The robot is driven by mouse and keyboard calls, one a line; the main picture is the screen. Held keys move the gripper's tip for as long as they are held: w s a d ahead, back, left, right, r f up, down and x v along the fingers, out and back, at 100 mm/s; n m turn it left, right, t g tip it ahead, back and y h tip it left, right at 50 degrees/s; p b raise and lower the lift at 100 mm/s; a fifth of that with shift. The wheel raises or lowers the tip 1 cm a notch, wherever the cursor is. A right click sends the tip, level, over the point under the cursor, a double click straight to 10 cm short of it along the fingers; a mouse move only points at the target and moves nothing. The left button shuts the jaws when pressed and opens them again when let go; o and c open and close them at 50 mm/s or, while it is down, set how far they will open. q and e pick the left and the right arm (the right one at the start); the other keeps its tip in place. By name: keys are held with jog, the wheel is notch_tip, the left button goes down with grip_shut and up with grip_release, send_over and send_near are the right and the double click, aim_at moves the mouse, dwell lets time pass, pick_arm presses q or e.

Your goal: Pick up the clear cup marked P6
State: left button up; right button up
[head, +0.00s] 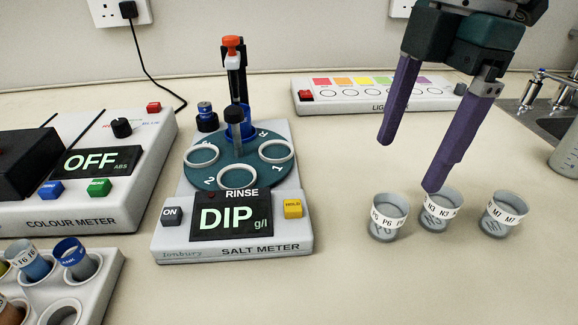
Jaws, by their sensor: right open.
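The clear cup marked P6 (387,219) stands upright on the bench, the leftmost of three similar cups in a row. Its label band faces the camera. My right gripper (408,166) comes in from the upper right with two purple fingers pointing down. It is open and empty. One fingertip is above and behind the P6 cup. My left gripper does not show.
Cup N3 (438,211) stands close right of P6, and cup M7 (503,214) further right. The salt meter (235,245) is left of the cups. A light box (378,102) lies behind, a sink (553,122) at right. The bench in front of the cups is clear.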

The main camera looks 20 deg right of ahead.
send_over(390, 211)
jog(key=s+a, duration=0.1)
notch_tip(390, 211, down, 5)
jog(key=shift+a+r, duration=0.1)
jog(key=shift+a, duration=0.05)
notch_tip(390, 211, down, 5)
jog(key=shift+s+f+b, duration=0.1)
jog(key=shift+f+b, duration=0.05)
jog(key=shift+b, duration=0.3)
jog(key=shift+c, duration=0.2)
grip_shut()
